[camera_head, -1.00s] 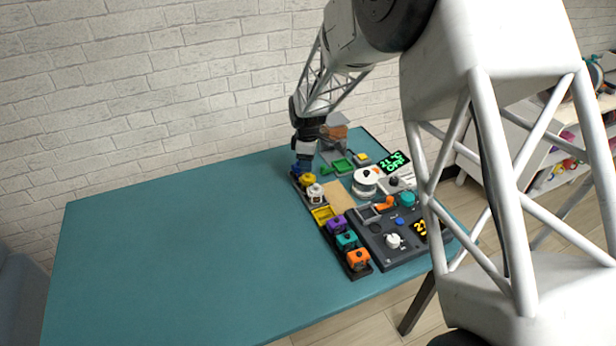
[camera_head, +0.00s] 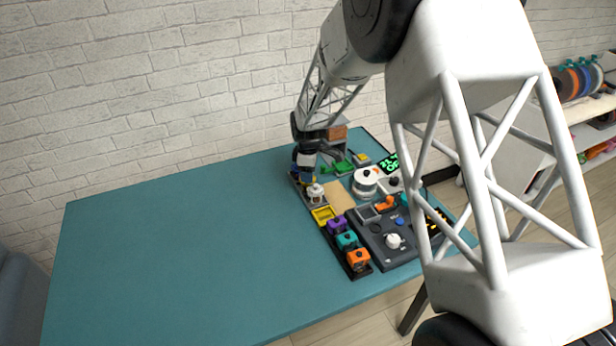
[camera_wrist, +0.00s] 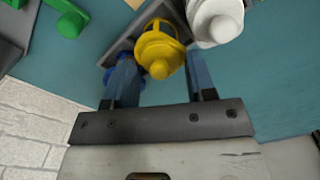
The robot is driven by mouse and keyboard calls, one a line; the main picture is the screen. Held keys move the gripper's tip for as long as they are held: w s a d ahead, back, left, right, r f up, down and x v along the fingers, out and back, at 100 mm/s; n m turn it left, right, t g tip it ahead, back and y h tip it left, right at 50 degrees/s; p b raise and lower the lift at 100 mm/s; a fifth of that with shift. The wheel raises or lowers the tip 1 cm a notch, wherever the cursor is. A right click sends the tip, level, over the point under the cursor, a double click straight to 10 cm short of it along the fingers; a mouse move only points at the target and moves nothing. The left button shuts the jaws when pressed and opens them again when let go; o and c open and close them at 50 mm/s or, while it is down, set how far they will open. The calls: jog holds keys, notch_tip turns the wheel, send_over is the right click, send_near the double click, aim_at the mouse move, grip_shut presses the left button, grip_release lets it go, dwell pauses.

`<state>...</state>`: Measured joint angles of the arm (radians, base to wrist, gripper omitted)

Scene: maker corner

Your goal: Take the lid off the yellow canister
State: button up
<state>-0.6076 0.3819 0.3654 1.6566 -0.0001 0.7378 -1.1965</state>
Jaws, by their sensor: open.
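The yellow canister shows in the wrist view with its yellow lid (camera_wrist: 160,52) and round knob on top, in a dark rack (camera_wrist: 118,50). My gripper (camera_wrist: 161,68) is open, with one blue finger on each side of the yellow lid in the picture. I cannot tell whether the fingers touch it. In the head view my gripper (camera_head: 306,172) is over the far end of the rack and hides most of the yellow canister.
A white canister (camera_wrist: 215,18) stands close to the yellow one, and a blue canister (camera_wrist: 112,75) is partly behind a finger. The table's left side (camera_head: 180,240) is clear.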

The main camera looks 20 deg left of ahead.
grip_shut()
jog(key=shift+r, duration=0.1)
dwell(0.3)
jog(key=shift+r, duration=0.75)
notch_tip(320, 180, up, 2)
jog(key=shift+r, duration=0.1)
jog(key=s+d+r, duration=0.1)
jog(key=s+d, duration=0.8)
jog(key=s, duration=0.4)
jog(key=shift+s, duration=0.15)
